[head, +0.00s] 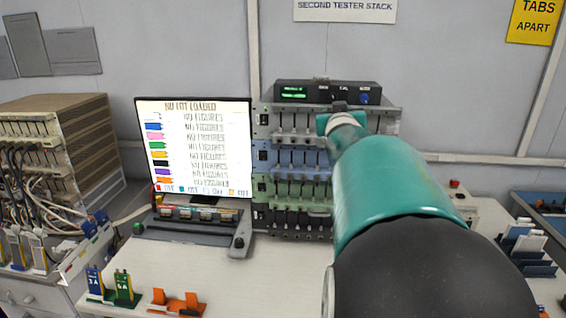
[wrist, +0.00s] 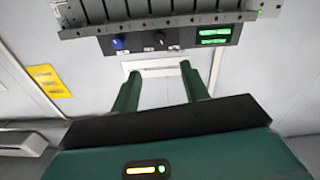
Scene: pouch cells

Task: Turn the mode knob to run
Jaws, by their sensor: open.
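A black control unit (head: 312,90) with a green display sits on top of the tester stack. In the wrist view the same unit (wrist: 180,42) appears upside down, with its green display (wrist: 213,36), a blue knob (wrist: 118,43) and a darker knob (wrist: 159,40). The small labels are too blurred to read, so I cannot tell for sure which is the mode knob or where it points. My gripper (wrist: 160,68) is open and empty, its two green fingers apart from the unit. In the head view my arm partly hides the stack and the gripper.
A monitor (head: 194,148) stands left of the stack, above a grey console (head: 195,230). Tester slots with levers (head: 293,160) lie below the unit. An orange holder (head: 177,302) sits at the table front. A blue rack (head: 527,250) stands at right.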

